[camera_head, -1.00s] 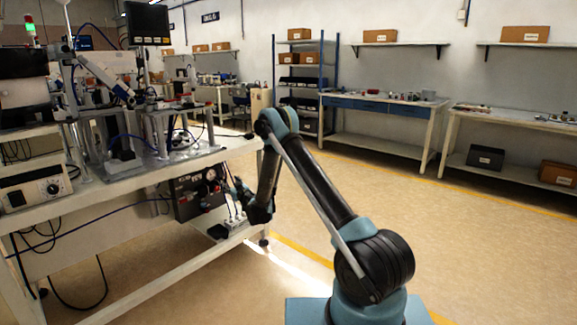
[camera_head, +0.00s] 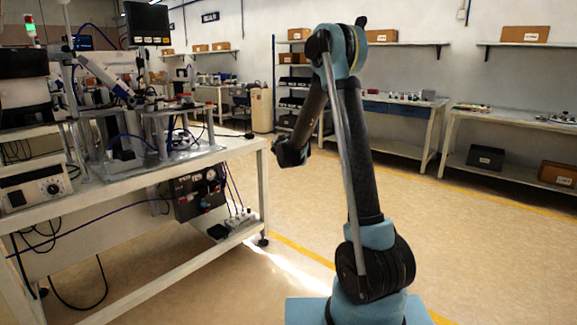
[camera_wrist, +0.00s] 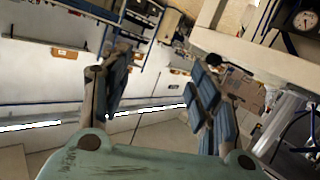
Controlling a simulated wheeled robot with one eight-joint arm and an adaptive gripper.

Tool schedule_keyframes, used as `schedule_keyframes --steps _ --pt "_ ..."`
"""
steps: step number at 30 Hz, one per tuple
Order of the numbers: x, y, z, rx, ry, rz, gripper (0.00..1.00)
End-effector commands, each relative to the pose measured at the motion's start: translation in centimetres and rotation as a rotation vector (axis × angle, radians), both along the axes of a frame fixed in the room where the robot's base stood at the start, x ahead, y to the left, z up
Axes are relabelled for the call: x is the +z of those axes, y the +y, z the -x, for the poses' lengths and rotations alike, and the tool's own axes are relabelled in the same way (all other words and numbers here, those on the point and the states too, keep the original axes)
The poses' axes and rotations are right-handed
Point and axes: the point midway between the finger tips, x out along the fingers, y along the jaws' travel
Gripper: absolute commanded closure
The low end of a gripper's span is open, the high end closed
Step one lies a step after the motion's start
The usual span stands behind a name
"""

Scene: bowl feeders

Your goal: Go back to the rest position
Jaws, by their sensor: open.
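My gripper (camera_wrist: 158,92) shows in the wrist view with its two fingers spread apart and nothing between them. In the head view my arm stands folded upward, with its elbow high and its forearm hanging down to the left. The end of the arm is a dark shape just right of the workbench (camera_head: 140,170), apart from it. The fingers cannot be made out in the head view.
The workbench at left carries a bowl-feeder rig (camera_head: 165,140) and a control box (camera_head: 36,188). A pneumatic panel (camera_head: 195,193) hangs under its top. Shelves (camera_head: 295,75) and side tables (camera_head: 385,112) line the back wall. The floor (camera_head: 450,230) at right is clear.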

Motion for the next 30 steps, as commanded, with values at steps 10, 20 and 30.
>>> schedule_keyframes --steps 10,20,30 --pt "3.3 -9.0 7.3 -0.137 0.157 0.020 0.44" --pt "4.0 -15.6 16.3 -0.227 0.328 0.031 0.44" --pt "2.8 -20.5 27.0 -0.278 0.523 0.027 0.44"
